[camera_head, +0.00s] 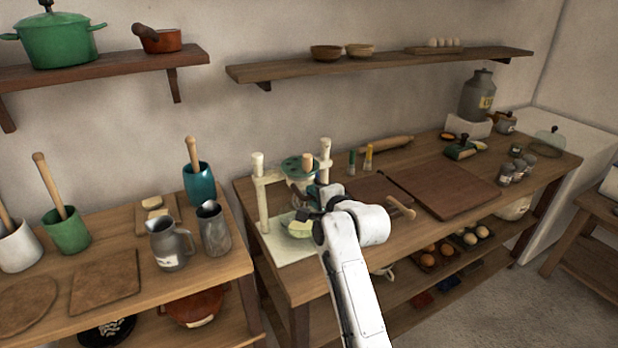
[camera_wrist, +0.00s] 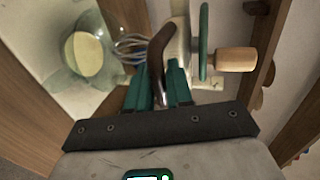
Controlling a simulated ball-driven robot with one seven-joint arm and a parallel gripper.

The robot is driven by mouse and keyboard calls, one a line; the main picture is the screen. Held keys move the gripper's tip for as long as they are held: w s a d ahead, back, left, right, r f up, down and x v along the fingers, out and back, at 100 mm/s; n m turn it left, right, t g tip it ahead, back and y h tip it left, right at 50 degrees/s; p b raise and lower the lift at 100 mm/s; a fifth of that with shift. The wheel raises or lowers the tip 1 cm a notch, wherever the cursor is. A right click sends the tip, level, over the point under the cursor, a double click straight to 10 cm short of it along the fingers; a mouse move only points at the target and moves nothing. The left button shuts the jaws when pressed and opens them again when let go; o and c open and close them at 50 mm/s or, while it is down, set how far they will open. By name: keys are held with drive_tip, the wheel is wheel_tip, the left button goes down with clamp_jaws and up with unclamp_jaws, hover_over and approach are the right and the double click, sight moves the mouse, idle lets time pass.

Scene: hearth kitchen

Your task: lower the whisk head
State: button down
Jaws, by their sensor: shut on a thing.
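The whisk stand (camera_head: 262,205) is a cream frame with two posts on a pale base, standing on the wooden table. A green wheel (camera_head: 298,163) with a wooden knob sits high between the posts; it also shows in the wrist view (camera_wrist: 204,42). The wire whisk head (camera_wrist: 130,47) shows beside a dark curved handle (camera_wrist: 157,55). A glass bowl (camera_wrist: 95,50) with pale yellow contents lies near the whisk wires. My gripper (camera_wrist: 158,85) is shut on the dark handle, its green fingers on either side. In the head view my arm partly hides the gripper and bowl.
A brown board (camera_head: 440,188) and a wooden tool (camera_head: 401,207) lie right of the stand. Two brushes and a rolling pin (camera_head: 386,144) lie behind. A grey jug (camera_head: 213,230) stands on the left table, across a narrow gap. A shelf (camera_head: 380,66) hangs above.

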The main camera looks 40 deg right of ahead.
drive_tip(key=shift+f+b, duration=1.85)
drive_tip(key=shift+f, duration=1.3)
drive_tip(key=c, duration=1)
unclamp_jaws()
drive_tip(key=shift+p+v, duration=0.95)
drive_tip(key=shift+v, duration=0.15)
drive_tip(key=p+v, duration=0.2)
drive_tip(key=v, duration=0.3)
drive_tip(key=shift+p, duration=0.4)
